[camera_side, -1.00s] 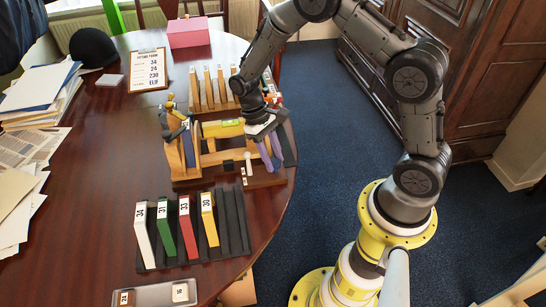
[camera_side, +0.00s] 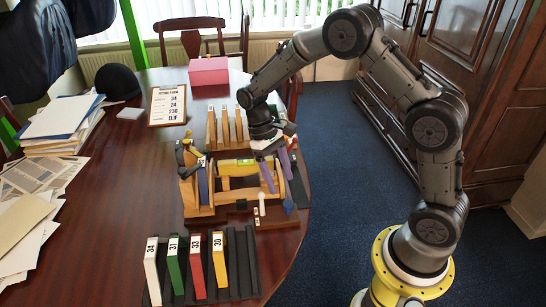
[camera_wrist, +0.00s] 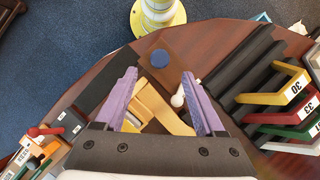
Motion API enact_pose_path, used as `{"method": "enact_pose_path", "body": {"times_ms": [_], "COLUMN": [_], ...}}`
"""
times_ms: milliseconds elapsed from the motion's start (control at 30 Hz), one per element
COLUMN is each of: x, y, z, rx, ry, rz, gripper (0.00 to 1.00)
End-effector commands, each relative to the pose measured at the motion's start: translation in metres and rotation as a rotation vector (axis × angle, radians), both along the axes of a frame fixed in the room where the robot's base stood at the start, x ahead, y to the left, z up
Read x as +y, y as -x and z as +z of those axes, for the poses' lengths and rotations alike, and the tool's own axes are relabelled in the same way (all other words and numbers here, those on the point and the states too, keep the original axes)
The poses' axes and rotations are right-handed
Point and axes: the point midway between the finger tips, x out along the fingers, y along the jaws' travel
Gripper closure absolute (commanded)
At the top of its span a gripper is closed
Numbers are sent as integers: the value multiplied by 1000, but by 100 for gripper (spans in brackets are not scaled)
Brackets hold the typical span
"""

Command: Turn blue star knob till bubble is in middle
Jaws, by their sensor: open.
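The blue star knob (camera_side: 289,206) sits low at the right end of the wooden fitting stand (camera_side: 205,211). The wrist view shows the knob (camera_wrist: 160,58) as a round blue top on a brown board, ahead of and between my fingertips. A yellow-green bubble level (camera_side: 237,167) lies across the top of the stand; its bubble is too small to make out. My gripper (camera_side: 280,185) is open, its purple fingers pointing down above the knob and clear of it. In the wrist view my gripper (camera_wrist: 158,73) has nothing held between its fingers.
A white ball-ended lever (camera_side: 262,198) stands close left of the knob. A dark rack (camera_side: 240,262) with numbered coloured plates is in front. Upright wooden pieces (camera_side: 224,125) stand behind. A form on a clipboard (camera_side: 167,105) lies at the back. The table's right edge is near.

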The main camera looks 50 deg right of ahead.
Motion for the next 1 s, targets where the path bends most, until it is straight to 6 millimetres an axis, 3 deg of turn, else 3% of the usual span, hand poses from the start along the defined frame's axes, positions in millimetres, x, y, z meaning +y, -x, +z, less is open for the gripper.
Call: {"method": "enact_pose_path", "body": {"times_ms": [200,400,1000], "x": [-1,-2,-2], "y": [-17,-24,-26], "z": [40,58,63], "rx": [-3,0,1], "ry": [1,0,0], "rz": [-1,-1,0], "gripper": [29,29,29]}}
